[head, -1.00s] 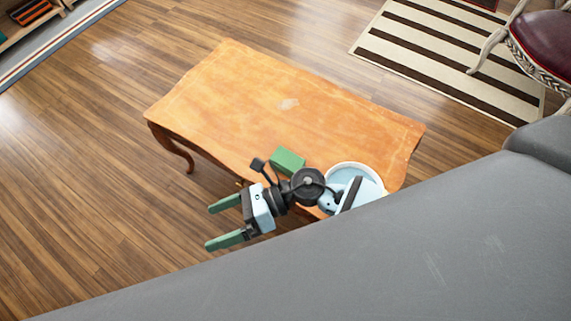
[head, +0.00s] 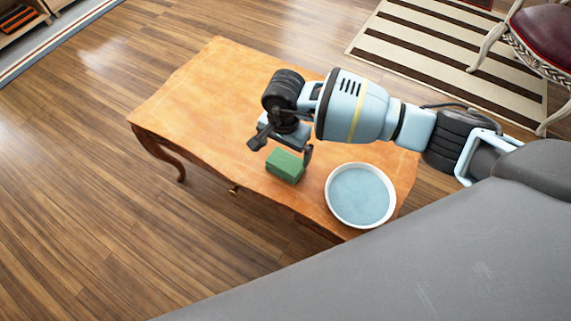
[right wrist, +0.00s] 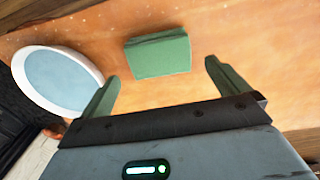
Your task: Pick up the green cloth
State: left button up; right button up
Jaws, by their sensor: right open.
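The green cloth (head: 285,166) is a small folded block lying on the wooden table (head: 215,85), near its front edge. It also shows in the right wrist view (right wrist: 158,53), ahead of the fingertips and between their lines. My right gripper (head: 290,150) is over the table, just beside the cloth on its far side in the head view. In the right wrist view its two green fingers (right wrist: 162,80) are spread apart with nothing between them. My left gripper is not in view.
A white round bowl (head: 332,203) with a pale blue inside stands on the table, right of the cloth. A striped rug (head: 425,60) and a chair (head: 545,45) are at the upper right. The table's left part is clear.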

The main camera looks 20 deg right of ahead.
aim_at(286, 161)
notch_tip(286, 161, down, 2)
jog(key=shift+f, duration=0.4)
notch_tip(286, 161, down, 5)
jog(key=shift+d+r+b, duration=0.1)
jog(key=shift+d+b, duration=0.05)
jog(key=shift+b, duration=0.6)
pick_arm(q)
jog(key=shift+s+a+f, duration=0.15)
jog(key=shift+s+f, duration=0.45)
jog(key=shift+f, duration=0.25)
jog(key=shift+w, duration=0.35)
pick_arm(e)
jog(key=c, duration=0.7)
